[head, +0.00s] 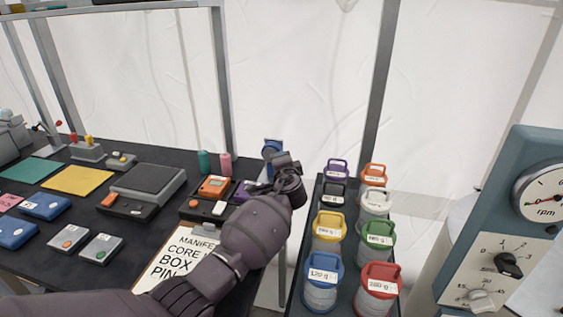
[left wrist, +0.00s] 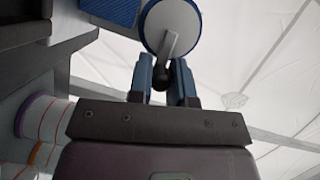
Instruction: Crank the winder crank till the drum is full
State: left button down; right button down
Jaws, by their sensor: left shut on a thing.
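The winder shows in the left wrist view as a round drum (left wrist: 172,22) with a pale face and a blue rim. In the head view a small blue part of the winder (head: 272,146) shows at the table's right back edge, mostly hidden behind my left gripper (head: 275,163). How full the drum is cannot be told. My right gripper is out of view.
A dark table (head: 60,270) on the left holds a clipboard (head: 172,268), a scale (head: 148,185) and several small boxes. A rack of labelled weights, with a red one (head: 380,283), stands to the right. A blue rpm panel (head: 500,215) is farther right.

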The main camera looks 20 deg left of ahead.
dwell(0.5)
pick_arm(q)
jog(key=c, duration=1.1)
grip_release()
jog(key=shift+o, duration=0.2)
jog(key=shift+s, duration=0.1)
jog(key=p+v, duration=0.1)
jog(key=v, duration=0.9)
jog(key=shift+s+p, duration=0.25)
jog(key=shift+p, duration=0.05)
jog(key=shift+d, duration=0.15)
